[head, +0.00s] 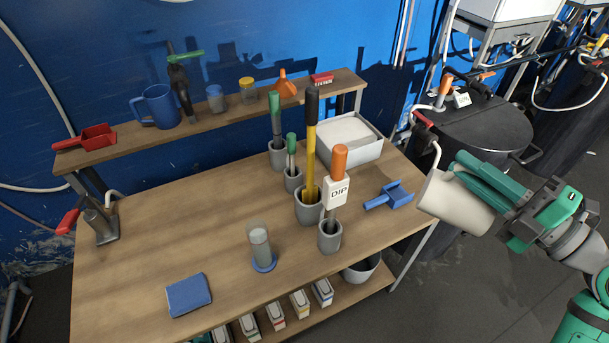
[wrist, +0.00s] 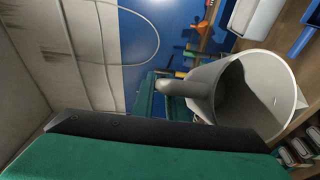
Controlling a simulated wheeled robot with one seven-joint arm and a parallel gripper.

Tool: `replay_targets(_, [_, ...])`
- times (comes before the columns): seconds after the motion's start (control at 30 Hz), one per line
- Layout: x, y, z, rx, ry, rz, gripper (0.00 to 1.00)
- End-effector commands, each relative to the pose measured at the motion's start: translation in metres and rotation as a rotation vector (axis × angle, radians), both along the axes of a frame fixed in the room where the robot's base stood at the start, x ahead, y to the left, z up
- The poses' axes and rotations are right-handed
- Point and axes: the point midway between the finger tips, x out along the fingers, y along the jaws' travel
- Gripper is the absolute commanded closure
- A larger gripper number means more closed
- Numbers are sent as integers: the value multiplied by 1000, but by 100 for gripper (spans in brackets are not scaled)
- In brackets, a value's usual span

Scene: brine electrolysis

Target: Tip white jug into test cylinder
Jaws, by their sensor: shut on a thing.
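The white jug (head: 455,204) is off the table, at the right of the head view beyond the table's right edge. My green gripper (head: 474,180) is shut on it, and the jug looks tilted in the picture. In the wrist view the jug (wrist: 205,95) shows its wide mouth and shaded grey inside; I cannot tell what it holds. The handle part is between my fingers (wrist: 168,92). The test cylinder (head: 260,243), clear with a blue foot, stands upright near the table's front middle. The jug is well to its right, apart from it.
Grey holders with tools, including one tagged DIP (head: 330,235), stand between jug and cylinder. A blue block (head: 189,295) lies front left. The table's left middle is clear.

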Motion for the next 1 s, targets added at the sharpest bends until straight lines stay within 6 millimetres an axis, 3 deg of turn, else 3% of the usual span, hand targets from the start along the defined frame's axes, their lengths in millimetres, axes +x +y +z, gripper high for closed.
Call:
replay_targets(0.03, [-6, 18, 18, -15, 1, 80, 100])
replay_targets(0.2, [-19, 93, 52, -34, 8, 333, 100])
replay_targets(0.3, [-23, 141, 60, -46, 9, 458, 100])
replay_targets(0.43, [-23, 207, 57, -62, 10, 588, 100])
replay_targets(0.67, [-37, 314, 34, -90, 3, 790, 100])
replay_targets(0.8, [-41, 378, 4, -110, 2, 877, 100])
replay_targets(1.0, [-41, 446, -41, -134, -5, 938, 100])
